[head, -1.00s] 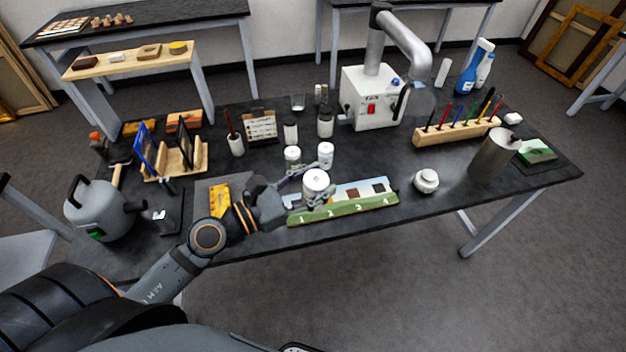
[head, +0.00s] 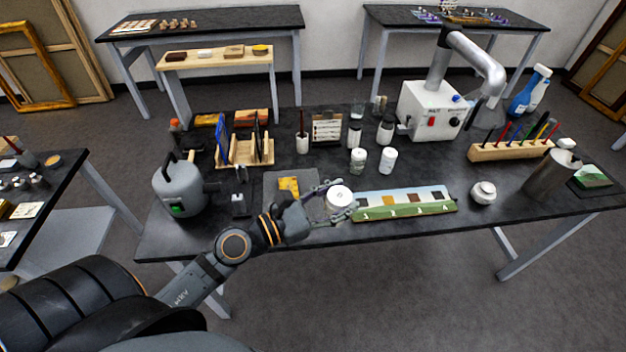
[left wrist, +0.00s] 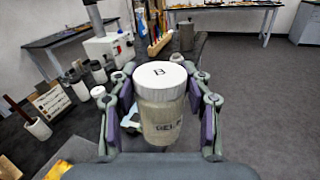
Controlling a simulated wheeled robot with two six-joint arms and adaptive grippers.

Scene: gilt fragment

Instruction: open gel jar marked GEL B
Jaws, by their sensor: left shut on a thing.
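My left gripper (head: 338,204) is shut on a white-lidded jar (head: 339,196) above the front of the black table. In the left wrist view the jar (left wrist: 160,105) stands upright between the purple finger pads. Its lid (left wrist: 160,74) is on and carries a "B". Its body is translucent and pale, with a label that partly reads "GEL". Two other white-lidded jars (head: 358,160) (head: 388,160) stand on the table behind. My right gripper is not in view.
A numbered strip with small pictures (head: 405,203) lies just right of the held jar. A small round white pot (head: 483,192) stands farther right. A grey kettle-like canister (head: 181,190) stands at the left. A white fume extractor (head: 430,112) stands at the back.

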